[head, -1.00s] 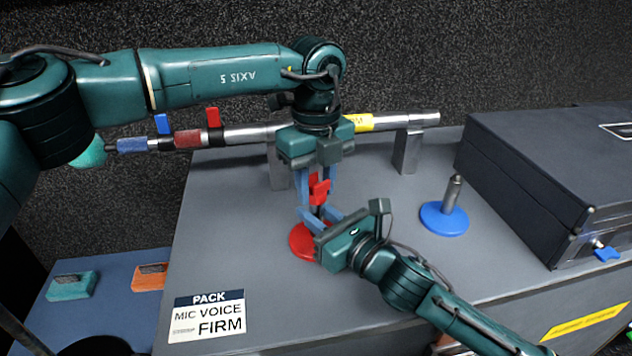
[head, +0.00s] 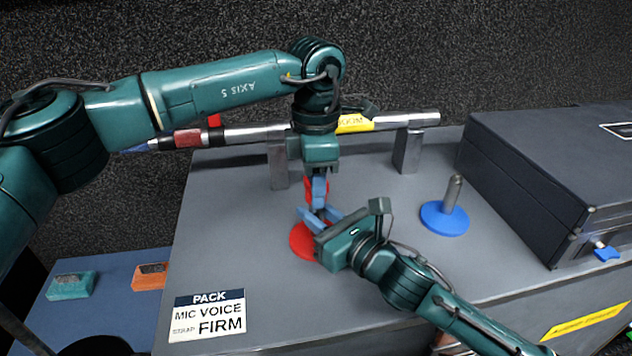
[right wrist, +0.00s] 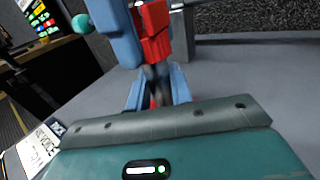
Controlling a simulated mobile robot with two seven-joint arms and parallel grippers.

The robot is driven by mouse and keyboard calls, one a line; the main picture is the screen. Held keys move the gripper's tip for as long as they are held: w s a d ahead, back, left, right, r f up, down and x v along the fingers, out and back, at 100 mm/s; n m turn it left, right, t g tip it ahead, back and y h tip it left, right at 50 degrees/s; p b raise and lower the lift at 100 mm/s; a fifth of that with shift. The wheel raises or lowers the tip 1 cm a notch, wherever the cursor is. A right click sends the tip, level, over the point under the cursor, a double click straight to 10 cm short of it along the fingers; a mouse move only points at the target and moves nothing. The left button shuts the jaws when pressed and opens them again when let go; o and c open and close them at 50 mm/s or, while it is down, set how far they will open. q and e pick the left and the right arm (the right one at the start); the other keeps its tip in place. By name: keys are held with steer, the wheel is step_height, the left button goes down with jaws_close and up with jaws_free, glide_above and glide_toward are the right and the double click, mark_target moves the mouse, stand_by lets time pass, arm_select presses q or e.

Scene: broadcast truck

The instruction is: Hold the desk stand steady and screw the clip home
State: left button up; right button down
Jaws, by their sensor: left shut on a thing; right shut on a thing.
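The red clip (right wrist: 155,35) sits upright on top of the desk stand's dark post (right wrist: 157,85). My left gripper (head: 318,192) comes down from above and is shut on the clip, its blue fingers covering much of it in the head view. The stand's round red base (head: 301,243) rests flat on the grey worktop, partly hidden by my right gripper. My right gripper (head: 321,219) is shut on the post just below the clip; its fingers also show in the right wrist view (right wrist: 157,92). The thread between clip and post is too blurred to judge.
A second stand with a blue base (head: 445,219) and bare post stands to the right, near a dark case (head: 530,170). A long microphone boom (head: 260,132) lies on grey supports behind. A PACK card (head: 207,316) lies at front left; worktop around it is clear.

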arm_select(q)
steer(key=o, duration=1.2)
steer(key=shift+c, duration=0.2)
step_height(320, 180, up, 12)
arm_select(e)
steer(key=c, duration=1.2)
jaws_free()
steer(key=shift+o, duration=0.2)
steer(key=shift+s, duration=0.1)
arm_select(q)
steer(key=shift+r, duration=0.1)
arm_select(e)
steer(key=v, duration=1.3)
